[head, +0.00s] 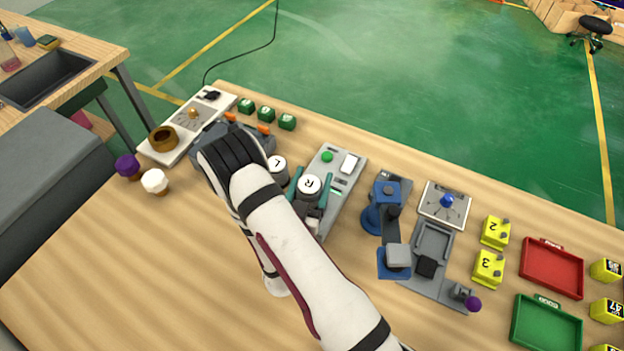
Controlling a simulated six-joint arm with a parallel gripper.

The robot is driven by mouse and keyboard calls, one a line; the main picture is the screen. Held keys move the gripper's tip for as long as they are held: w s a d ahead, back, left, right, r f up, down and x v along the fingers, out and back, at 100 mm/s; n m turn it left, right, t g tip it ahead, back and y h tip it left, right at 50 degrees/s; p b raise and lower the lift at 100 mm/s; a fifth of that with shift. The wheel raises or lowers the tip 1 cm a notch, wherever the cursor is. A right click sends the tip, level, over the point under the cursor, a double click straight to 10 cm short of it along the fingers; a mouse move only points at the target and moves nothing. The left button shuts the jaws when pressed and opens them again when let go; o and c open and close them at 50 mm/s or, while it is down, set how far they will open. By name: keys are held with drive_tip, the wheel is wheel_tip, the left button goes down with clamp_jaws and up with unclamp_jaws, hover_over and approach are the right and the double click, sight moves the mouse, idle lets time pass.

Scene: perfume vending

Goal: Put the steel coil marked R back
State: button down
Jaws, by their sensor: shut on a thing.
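The steel coil marked R (309,184) is a short round piece with a pale top. It shows near the middle of the head view, at the left side of a grey station panel (338,185). My gripper (311,190) has a teal finger on each side of this coil and is shut on it. A similar coil marked L (277,165) stands just to its left, partly behind my arm. My arm hides the area below and left of the coils. I cannot tell whether the R coil touches a seat under it.
The panel carries a green button (327,157) and a white plate (349,163). A grey device (262,141) with orange parts is left of the coils. A blue press-like device (388,205) stands to the right. The table (120,260) is clear at the front left.

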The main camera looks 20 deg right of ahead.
drive_tip(key=shift+f, duration=0.15)
unclamp_jaws()
drive_tip(key=v, duration=0.8)
drive_tip(key=shift+w, duration=0.1)
wheel_tip(320, 180, up, 8)
drive_tip(key=shift+w+d+r, duration=0.1)
drive_tip(key=shift+w, duration=0.05)
